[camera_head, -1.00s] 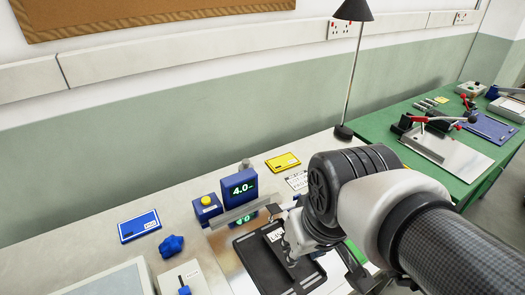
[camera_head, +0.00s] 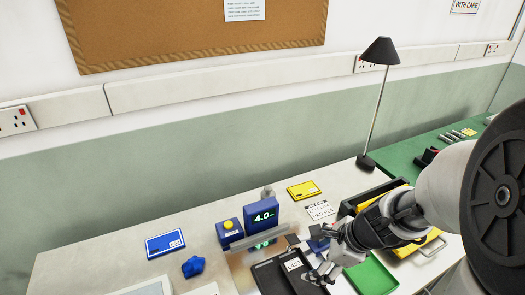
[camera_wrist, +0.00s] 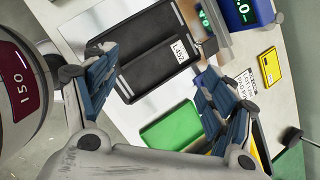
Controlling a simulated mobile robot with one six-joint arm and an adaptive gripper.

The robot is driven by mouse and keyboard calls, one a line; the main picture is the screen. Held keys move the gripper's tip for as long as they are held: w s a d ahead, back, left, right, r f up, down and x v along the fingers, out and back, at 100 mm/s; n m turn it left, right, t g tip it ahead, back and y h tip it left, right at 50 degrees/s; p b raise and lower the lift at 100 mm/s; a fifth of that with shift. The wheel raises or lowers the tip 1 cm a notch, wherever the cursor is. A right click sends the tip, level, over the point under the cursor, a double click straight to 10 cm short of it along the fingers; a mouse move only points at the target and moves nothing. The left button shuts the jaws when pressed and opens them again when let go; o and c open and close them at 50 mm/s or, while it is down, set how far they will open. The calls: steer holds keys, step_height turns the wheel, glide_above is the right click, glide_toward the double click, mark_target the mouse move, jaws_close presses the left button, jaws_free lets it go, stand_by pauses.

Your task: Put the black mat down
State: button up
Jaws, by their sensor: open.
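The mat is beyond the fingertips; I cannot tell the exact gap.
A green tray (camera_head: 372,275) lies to the right, near a black and yellow bin (camera_head: 372,196). A lamp (camera_head: 374,100) stands behind. Blue (camera_head: 165,243) and yellow (camera_head: 303,190) cards lie around.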

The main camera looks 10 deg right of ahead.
steer(key=o, duration=0.4)
steer(key=d+f+m, duration=0.2)
steer(key=m, duration=0.1)
steer(key=d+f+m+p, duration=0.1)
steer(key=d+f+m, duration=0.1)
steer(key=f+m, duration=0.1)
steer(key=d+f+m, duration=0.2)
steer(key=m, duration=0.1)
steer(key=shift+w+d+f+p, duration=0.1)
steer(key=shift+w+f+p, duration=0.05)
steer(key=shift+w+p, duration=0.15)
steer(key=shift+o, duration=0.2)
steer(key=b, duration=0.6)
glide_toward(303, 281)
steer(key=shift+w+a+f, duration=0.1)
steer(key=shift+a+f, duration=0.1)
steer(key=shift+f, duration=0.3)
steer(key=shift+b+x, duration=1.6)
steer(key=shift+x, duration=1.25)
